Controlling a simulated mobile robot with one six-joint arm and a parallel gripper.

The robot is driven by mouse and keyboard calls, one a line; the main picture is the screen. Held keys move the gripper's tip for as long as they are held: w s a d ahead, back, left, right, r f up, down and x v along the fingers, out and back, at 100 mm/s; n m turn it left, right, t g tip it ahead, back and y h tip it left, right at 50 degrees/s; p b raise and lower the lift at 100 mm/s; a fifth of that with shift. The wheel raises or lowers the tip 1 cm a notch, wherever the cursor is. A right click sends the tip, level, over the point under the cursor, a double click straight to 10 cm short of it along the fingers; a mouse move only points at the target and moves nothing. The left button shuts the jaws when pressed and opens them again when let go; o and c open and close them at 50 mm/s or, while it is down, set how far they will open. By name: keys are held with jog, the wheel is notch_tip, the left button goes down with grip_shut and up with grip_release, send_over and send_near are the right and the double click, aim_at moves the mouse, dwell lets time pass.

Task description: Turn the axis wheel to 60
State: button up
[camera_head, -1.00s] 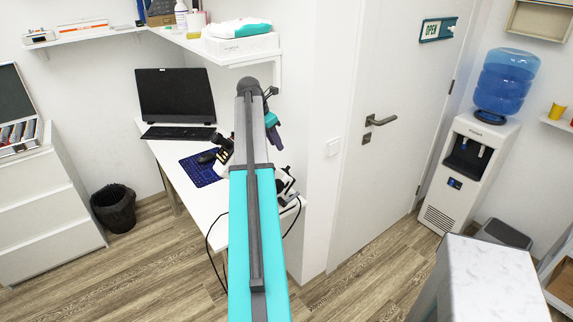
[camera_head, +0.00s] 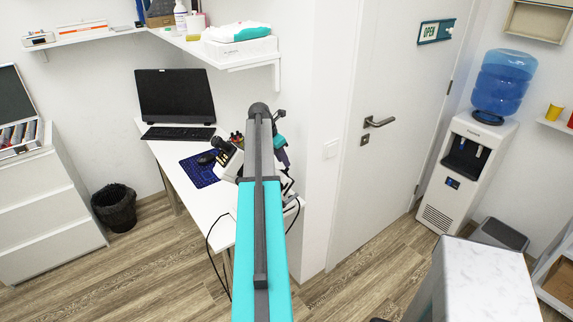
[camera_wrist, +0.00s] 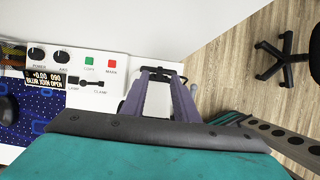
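In the wrist view a white control panel (camera_wrist: 112,90) shows at the upper left, with two black knobs. The knob with a label that looks like AXIS, the axis wheel (camera_wrist: 61,56), is beside the POWER knob (camera_wrist: 36,54). My gripper (camera_wrist: 165,75) points past the right edge of the panel, apart from the wheel. Its two purple-grey fingers appear parted, with nothing clearly held. In the head view my arm partly hides the white instrument (camera_head: 229,160) on the desk; the wheel cannot be made out there.
The panel also has a green button (camera_wrist: 89,60), a red button (camera_wrist: 112,62) and a slider (camera_wrist: 92,83). A blue mat (camera_head: 199,172) lies on the desk (camera_head: 208,203). A monitor (camera_head: 175,94) stands behind; a shelf (camera_head: 240,63) hangs above.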

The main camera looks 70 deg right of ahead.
aim_at(286, 169)
jog(key=shift+p+x, duration=0.6)
jog(key=shift+x, duration=1.85)
jog(key=shift+r, duration=0.1)
grip_shut()
